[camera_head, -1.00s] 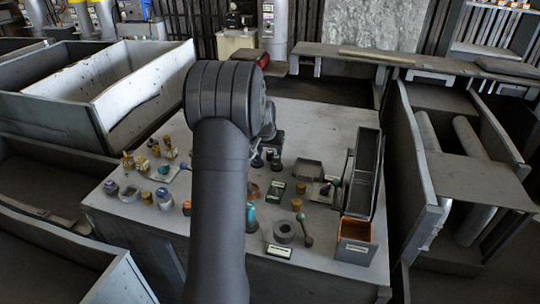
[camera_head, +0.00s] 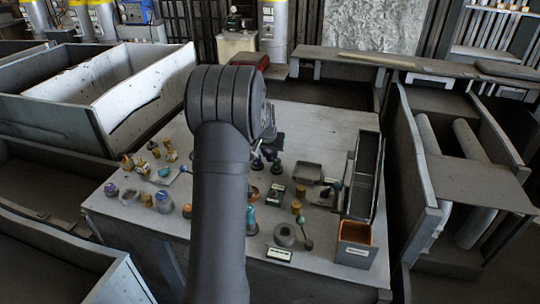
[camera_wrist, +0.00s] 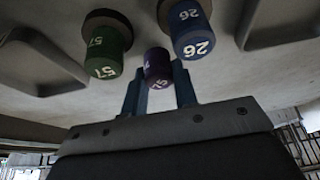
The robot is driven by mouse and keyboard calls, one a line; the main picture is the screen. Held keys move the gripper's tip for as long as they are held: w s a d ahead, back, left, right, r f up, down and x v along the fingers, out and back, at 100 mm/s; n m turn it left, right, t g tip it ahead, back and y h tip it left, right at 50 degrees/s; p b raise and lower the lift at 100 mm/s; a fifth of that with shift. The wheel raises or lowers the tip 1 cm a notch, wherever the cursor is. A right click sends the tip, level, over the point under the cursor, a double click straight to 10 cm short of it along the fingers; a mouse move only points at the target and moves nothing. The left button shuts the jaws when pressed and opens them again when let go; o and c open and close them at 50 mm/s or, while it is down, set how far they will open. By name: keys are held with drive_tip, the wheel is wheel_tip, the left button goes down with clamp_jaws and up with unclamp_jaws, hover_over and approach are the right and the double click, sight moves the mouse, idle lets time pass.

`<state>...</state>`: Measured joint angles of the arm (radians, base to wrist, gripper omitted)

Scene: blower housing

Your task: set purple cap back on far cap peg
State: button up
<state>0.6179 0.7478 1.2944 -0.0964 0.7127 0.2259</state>
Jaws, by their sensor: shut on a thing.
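In the wrist view the purple cap (camera_wrist: 157,66) is between the two blue-grey fingers of my gripper (camera_wrist: 159,86), which is shut on it. The cap has white digits, partly covered. A green cap (camera_wrist: 106,52) marked 57 is on its left and a blue cap (camera_wrist: 192,34) marked 26 is on its right, each in front of a round base. The purple cap's far end is hidden, so I cannot tell whether it touches a peg. In the head view my arm hides most of the gripper; small dark caps (camera_head: 276,167) show just right of it.
The grey workbench (camera_head: 330,125) holds several knobs and caps, at left and right of my arm. An orange-lined bin (camera_head: 356,243) stands at the front right, beside a tall grey tray (camera_head: 366,175). A shallow square tray (camera_head: 307,172) is right of the caps. The bench's back is clear.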

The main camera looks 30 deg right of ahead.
drive_tip(key=r, duration=0.2)
drive_tip(key=s+r, duration=0.1)
drive_tip(key=r, duration=0.1)
drive_tip(key=shift+d, duration=0.3)
drive_tip(key=s+d+r, duration=0.4)
drive_tip(key=s+r, duration=0.2)
drive_tip(key=s, duration=0.4)
drive_tip(key=w+a+n, duration=0.2)
drive_tip(key=w+a, duration=0.1)
drive_tip(key=w, duration=1.3)
drive_tip(key=w+a+f+n, duration=0.1)
drive_tip(key=w+a+f, duration=0.1)
drive_tip(key=w+a, duration=0.4)
drive_tip(key=w+a+f+y, duration=0.1)
drive_tip(key=w+a+f, duration=0.1)
drive_tip(key=w+a, duration=0.5)
drive_tip(key=w+a+f+n+t, duration=0.1)
drive_tip(key=w+a+f, duration=0.1)
drive_tip(key=w+a, duration=0.4)
drive_tip(key=shift+w+a+f+n, duration=0.1)
drive_tip(key=shift+w+a+n, duration=0.1)
drive_tip(key=shift+w, duration=1.15)
drive_tip(key=shift+w+a+n, duration=0.1)
drive_tip(key=shift+w+a, duration=0.05)
drive_tip(key=shift+w, duration=1.2)
drive_tip(key=shift+w+a+f, duration=0.25)
drive_tip(key=shift+w+a, duration=0.05)
drive_tip(key=shift+a, duration=0.05)
drive_tip(key=shift+f, duration=2)
